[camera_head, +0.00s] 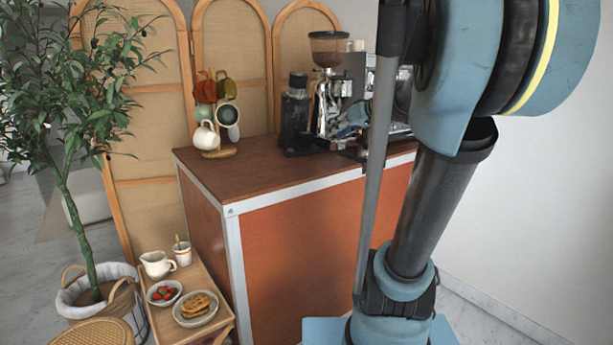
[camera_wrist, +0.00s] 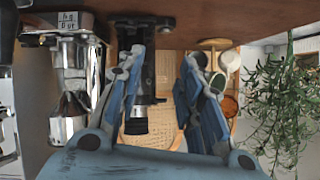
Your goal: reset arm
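My gripper (camera_wrist: 162,68) shows in the wrist view, which is upside down. Its two blue fingers are apart with nothing held between them. A black grinder-like device (camera_wrist: 140,105) stands behind the fingers, partly covered by the left one. In the head view my gripper is small and partly hidden at the front of the espresso machine (camera_head: 397,100), above the counter. My blue and black arm fills the right side of the head view and hides part of the machine.
The brown counter (camera_head: 245,172) holds a black device (camera_head: 295,120), a silver grinder (camera_head: 328,90) and a mug rack (camera_head: 217,152). A low wooden table (camera_head: 180,325) with dishes and a potted plant (camera_head: 85,140) stand left. The counter's front left is clear.

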